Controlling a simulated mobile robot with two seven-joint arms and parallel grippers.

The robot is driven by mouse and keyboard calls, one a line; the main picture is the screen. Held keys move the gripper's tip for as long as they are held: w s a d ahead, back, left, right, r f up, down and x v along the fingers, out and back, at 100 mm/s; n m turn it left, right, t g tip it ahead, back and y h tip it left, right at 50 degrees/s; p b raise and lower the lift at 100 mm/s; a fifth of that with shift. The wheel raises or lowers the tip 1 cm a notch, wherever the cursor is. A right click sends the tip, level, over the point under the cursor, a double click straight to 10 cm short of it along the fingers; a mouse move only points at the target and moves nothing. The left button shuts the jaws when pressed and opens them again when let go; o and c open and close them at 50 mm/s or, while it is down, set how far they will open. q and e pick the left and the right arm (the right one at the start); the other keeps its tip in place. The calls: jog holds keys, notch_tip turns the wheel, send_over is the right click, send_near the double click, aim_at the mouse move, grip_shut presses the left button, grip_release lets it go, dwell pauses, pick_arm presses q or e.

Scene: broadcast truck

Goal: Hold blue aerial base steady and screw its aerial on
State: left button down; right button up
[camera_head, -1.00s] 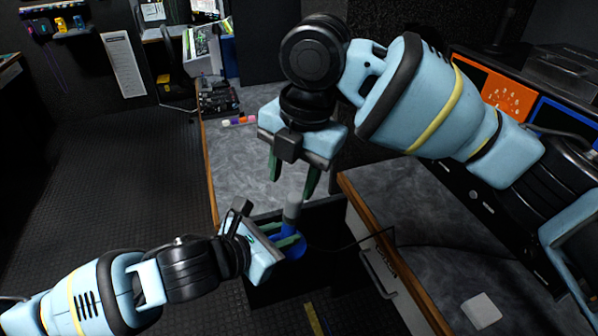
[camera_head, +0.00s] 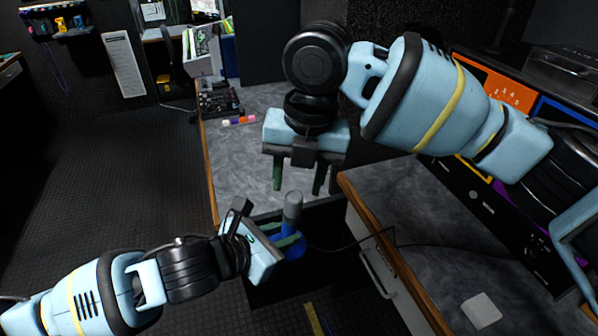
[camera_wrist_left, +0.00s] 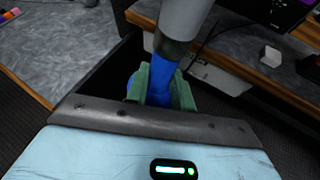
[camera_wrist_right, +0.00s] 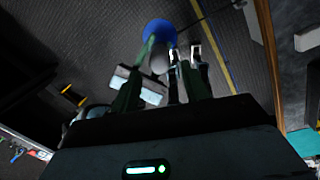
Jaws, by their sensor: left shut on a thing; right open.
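The blue aerial base (camera_head: 291,245) is held by my left gripper (camera_head: 290,241), which is shut on it over the dark gap between the worktops. It also shows between the green fingers in the left wrist view (camera_wrist_left: 160,82). The grey aerial (camera_head: 293,207) stands upright on top of the base; whether it is threaded in cannot be told. In the right wrist view the grey aerial top (camera_wrist_right: 159,62) and blue base (camera_wrist_right: 160,31) lie beyond the open fingers.
A grey worktop (camera_head: 255,165) lies behind, and another (camera_head: 420,220) to the right with a drawer handle (camera_head: 378,275). A thin black cable (camera_head: 345,246) runs from near the base to the right. A small white block (camera_head: 481,310) sits at the lower right.

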aim_at(293, 208)
jog(key=f, duration=0.4)
jog(key=a+f, duration=0.1)
jog(key=f, duration=0.2)
jog(key=shift+w+f, duration=0.1)
